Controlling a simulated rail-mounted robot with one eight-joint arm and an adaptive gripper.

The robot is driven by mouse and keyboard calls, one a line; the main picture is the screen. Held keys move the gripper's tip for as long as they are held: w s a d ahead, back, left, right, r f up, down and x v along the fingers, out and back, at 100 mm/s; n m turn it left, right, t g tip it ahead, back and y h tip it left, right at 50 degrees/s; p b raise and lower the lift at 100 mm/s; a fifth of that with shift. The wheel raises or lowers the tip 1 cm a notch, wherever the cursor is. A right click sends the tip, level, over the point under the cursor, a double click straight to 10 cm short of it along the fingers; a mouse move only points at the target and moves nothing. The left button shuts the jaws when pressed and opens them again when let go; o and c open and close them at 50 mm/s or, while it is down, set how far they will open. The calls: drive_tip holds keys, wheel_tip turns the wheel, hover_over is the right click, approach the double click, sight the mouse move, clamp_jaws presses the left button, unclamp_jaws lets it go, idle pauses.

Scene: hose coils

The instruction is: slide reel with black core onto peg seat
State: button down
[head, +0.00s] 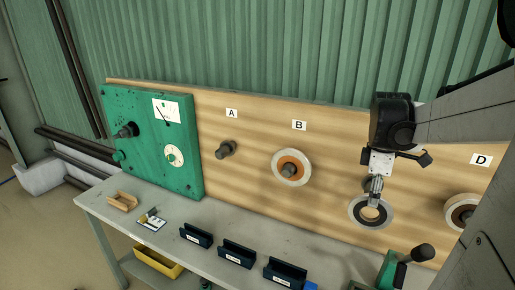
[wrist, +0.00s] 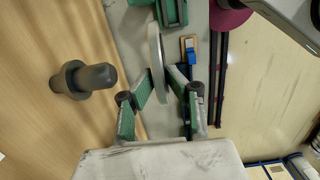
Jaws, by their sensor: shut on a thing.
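The reel with the black core (head: 356,222) has a pale outer ring and hangs from my gripper (head: 375,190) in front of the wooden board. In the wrist view its pale rim (wrist: 153,55) stands edge-on between the green-padded fingers of my gripper (wrist: 162,82), which are shut on it. A bare dark peg with a collar (wrist: 90,78) sticks out of the board to the left of the reel, apart from it. I cannot tell this peg's letter. In the head view peg seat A (head: 226,149) is empty. Any peg behind my gripper is hidden.
A reel with an orange-brown core (head: 291,167) sits at B, another reel (head: 462,212) at D. Below, the grey bench (head: 225,222) carries dark blue bins (head: 236,256), a wooden block (head: 122,201) and a green device (head: 393,268). A green panel (head: 150,140) stands left.

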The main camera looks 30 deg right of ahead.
drive_tip(key=shift+a, duration=0.35)
drive_tip(key=shift+d, duration=0.15)
drive_tip(key=shift+w+d+b, duration=0.3)
drive_tip(key=shift+w+d, duration=0.5)
drive_tip(key=shift+d, duration=0.3)
drive_tip(key=shift+w+d+b, duration=0.25)
drive_tip(key=shift+w+d, duration=0.5)
drive_tip(key=shift+d, duration=0.35)
drive_tip(key=shift+d, duration=0.1)
drive_tip(key=shift+w+d+b, duration=0.25)
drive_tip(key=shift+w+d, duration=0.45)
drive_tip(key=shift+d, duration=0.3)
drive_tip(key=shift+w+d+b, duration=0.2)
drive_tip(key=shift+w+d, duration=0.5)
drive_tip(key=shift+d, duration=0.3)
idle(0.9)
drive_tip(key=shift+w+d, duration=0.4)
drive_tip(key=shift+d, duration=0.15)
drive_tip(key=shift+d, duration=0.1)
idle(0.6)
